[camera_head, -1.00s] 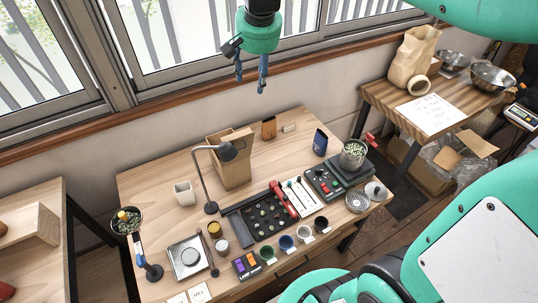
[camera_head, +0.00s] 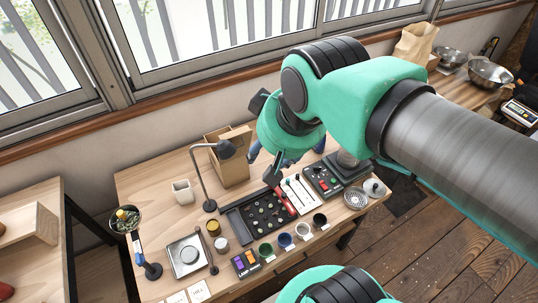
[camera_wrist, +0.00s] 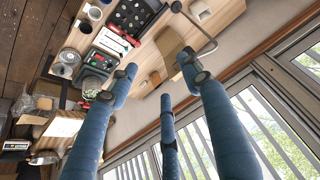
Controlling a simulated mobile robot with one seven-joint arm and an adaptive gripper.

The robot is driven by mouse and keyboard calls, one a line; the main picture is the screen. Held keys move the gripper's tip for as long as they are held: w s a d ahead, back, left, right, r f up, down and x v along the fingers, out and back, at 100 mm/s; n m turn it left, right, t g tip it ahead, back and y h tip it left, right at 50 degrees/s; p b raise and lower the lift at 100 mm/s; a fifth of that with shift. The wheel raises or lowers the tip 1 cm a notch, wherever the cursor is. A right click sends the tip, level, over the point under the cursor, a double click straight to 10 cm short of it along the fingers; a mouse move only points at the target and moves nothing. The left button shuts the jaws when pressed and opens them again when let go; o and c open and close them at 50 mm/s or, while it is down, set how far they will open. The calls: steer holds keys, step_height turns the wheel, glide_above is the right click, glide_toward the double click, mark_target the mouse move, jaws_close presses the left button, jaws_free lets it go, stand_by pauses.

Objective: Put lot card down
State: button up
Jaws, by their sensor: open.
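My gripper (camera_wrist: 157,66) is open, its blue fingers spread wide in the wrist view. No card shows between them. In the head view my gripper (camera_head: 285,161) hangs above the back right of the worktable (camera_head: 150,180), partly hidden by my arm. I cannot tell for sure which thing is the lot card. Small white cards (camera_head: 199,291) lie at the table's front left edge; their print is too small to read surely. A larger white sheet (camera_wrist: 63,127) lies on the side table in the wrist view.
A desk lamp (camera_head: 197,173) and an open cardboard box (camera_head: 232,171) stand left of my gripper. Some bare wood shows at the back left.

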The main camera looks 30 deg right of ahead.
steer(key=shift+s+a+f+n, duration=0.15)
steer(key=shift+s+f, duration=0.15)
steer(key=shift+s, duration=0.2)
steer(key=shift+s+a+f+n, duration=0.15)
steer(key=shift+s+f, duration=0.15)
steer(key=shift+s, duration=0.15)
steer(key=shift+d, duration=0.1)
steer(key=shift+f+b, duration=1.35)
